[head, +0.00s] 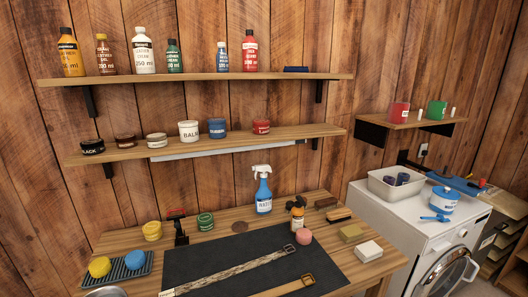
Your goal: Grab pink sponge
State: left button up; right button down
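A round pink sponge (304,236) lies near the back right corner of the dark mat (225,262) on the wooden workbench. It sits just right of the buckle end of a light patterned belt and in front of a small dark-topped bottle (297,217). Neither of my grippers shows in the head view.
A blue spray bottle (263,193) stands behind the mat. Brushes (339,214) and pale blocks (368,251) lie right of the sponge. A brown-strapped belt (285,288) lies in front. Yellow and blue sponges rest on a ribbed tray (145,266) at left. Shelves (200,78) hang above.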

aim_at(304, 236)
jog(key=i+l+u, duration=0.2)
jog(key=l, duration=0.5)
jog(key=l+u, duration=0.25)
jog(key=l, duration=0.45)
jog(key=l+u, duration=0.2)
jog(key=l, duration=0.5)
jog(key=l+u, duration=0.25)
jog(key=l, duration=0.5)
jog(key=l+u, duration=0.2)
jog(key=l, duration=0.5)
jog(key=k+l+u, duration=0.25)
jog(key=l, duration=0.45)
